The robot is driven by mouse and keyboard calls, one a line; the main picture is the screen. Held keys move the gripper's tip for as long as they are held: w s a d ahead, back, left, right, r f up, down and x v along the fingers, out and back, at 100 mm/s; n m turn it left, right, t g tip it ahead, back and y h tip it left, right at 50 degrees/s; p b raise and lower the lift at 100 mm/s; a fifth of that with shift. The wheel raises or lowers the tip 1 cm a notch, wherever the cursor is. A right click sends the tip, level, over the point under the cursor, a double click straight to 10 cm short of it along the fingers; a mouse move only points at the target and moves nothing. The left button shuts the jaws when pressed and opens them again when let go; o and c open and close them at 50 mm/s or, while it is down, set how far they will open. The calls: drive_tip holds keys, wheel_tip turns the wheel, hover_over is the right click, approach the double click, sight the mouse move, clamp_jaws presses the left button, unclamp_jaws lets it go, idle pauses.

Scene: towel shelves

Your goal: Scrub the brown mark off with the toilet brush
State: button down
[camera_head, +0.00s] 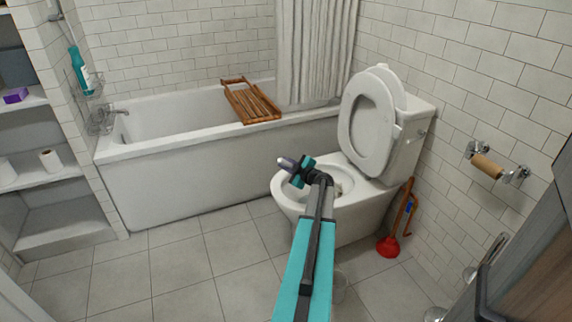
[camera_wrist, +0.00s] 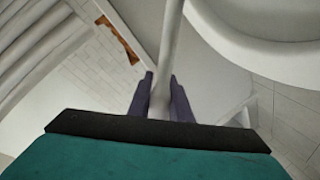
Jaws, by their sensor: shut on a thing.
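My gripper (camera_head: 287,163) is over the left front rim of the toilet bowl. In the wrist view my gripper (camera_wrist: 164,92) is shut on a pale, slim rod, the handle of the toilet brush (camera_wrist: 171,40). The brush head is out of view, and in the head view I cannot make out the handle clearly. The white toilet (camera_head: 366,205) has its lid and seat raised. Its rim also shows at the upper right of the wrist view (camera_wrist: 240,45). My arm hides part of the bowl. I cannot clearly make out the brown mark.
A bathtub (camera_head: 220,165) with a wooden rack (camera_head: 250,103) stands behind, left of the toilet. A red plunger (camera_head: 388,246) stands right of the toilet, near a paper holder (camera_head: 487,166). A pale container (camera_head: 340,286) sits on the floor beside my arm. The left floor is clear.

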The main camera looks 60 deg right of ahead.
drive_tip(key=shift+d, duration=0.1)
drive_tip(key=shift+d+r+p, duration=1)
drive_tip(key=shift+r+p, duration=0.15)
drive_tip(key=shift+p, duration=1)
drive_tip(key=shift+a+f, duration=0.1)
drive_tip(key=shift+f, duration=0.05)
drive_tip(key=shift+w+a+f, duration=0.25)
drive_tip(key=shift+a+f, duration=0.1)
drive_tip(key=shift+f, duration=0.15)
drive_tip(key=shift+w+a+f, duration=0.25)
drive_tip(key=shift+a+f, duration=0.1)
drive_tip(key=shift+f, duration=0.1)
drive_tip(key=shift+r, duration=0.1)
drive_tip(key=shift+s+d+r+p, duration=0.25)
drive_tip(key=shift+s+r+p, duration=0.3)
drive_tip(key=shift+p, duration=0.3)
drive_tip(key=shift+s+d+r+p, duration=0.2)
drive_tip(key=shift+s+r+p, duration=0.25)
drive_tip(key=shift+p, duration=0.35)
drive_tip(key=shift+f, duration=0.1)
